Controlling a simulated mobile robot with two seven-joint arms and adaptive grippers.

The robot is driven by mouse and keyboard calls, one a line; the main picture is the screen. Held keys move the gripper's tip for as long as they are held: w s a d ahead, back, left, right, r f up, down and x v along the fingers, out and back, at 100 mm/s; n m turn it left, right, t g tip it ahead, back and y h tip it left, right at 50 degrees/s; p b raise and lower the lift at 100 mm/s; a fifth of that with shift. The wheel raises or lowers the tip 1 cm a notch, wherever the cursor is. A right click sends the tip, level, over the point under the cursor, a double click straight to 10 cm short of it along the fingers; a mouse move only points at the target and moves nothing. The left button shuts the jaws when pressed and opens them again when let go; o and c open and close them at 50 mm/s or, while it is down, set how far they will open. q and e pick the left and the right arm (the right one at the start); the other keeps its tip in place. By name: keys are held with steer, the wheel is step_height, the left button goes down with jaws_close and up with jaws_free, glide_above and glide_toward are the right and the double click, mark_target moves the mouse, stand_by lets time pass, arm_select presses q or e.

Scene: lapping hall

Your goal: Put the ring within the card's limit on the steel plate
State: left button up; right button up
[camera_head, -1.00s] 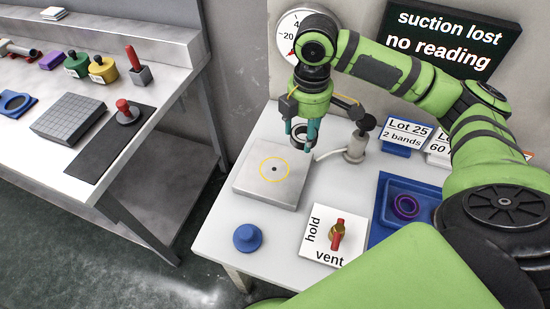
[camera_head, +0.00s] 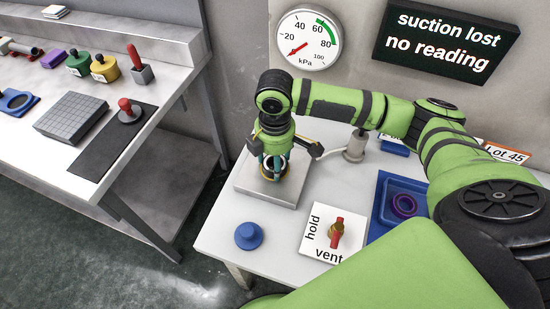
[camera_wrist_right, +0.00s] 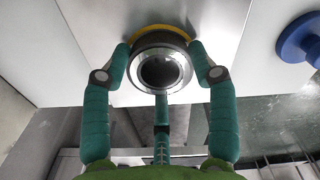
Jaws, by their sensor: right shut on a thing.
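My right gripper (camera_head: 269,170) is shut on a dark-sided ring with a shiny metal rim. The ring (camera_wrist_right: 178,85) sits between the fingers in the right wrist view. The gripper is over the steel plate (camera_head: 285,194); I cannot tell whether the ring touches it. The plate's yellow circle (camera_wrist_right: 160,28) shows as an arc behind the ring; its centre hole is hidden. An orange-edged card (camera_head: 507,152) reads Lot 45; the other cards are mostly hidden behind my arm. My left gripper is not in view.
A hold/vent valve (camera_head: 336,232) with a red handle and a blue knob (camera_head: 249,236) stand in front of the plate. A blue tray (camera_head: 384,213) holds a purple ring (camera_head: 404,205). The gauge (camera_head: 308,40) needle points low left; the sign (camera_head: 446,40) reads "suction lost no reading".

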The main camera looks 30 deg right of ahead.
steer(key=o, duration=1.3)
steer(key=shift+f, duration=0.1)
step_height(320, 180, up, 12)
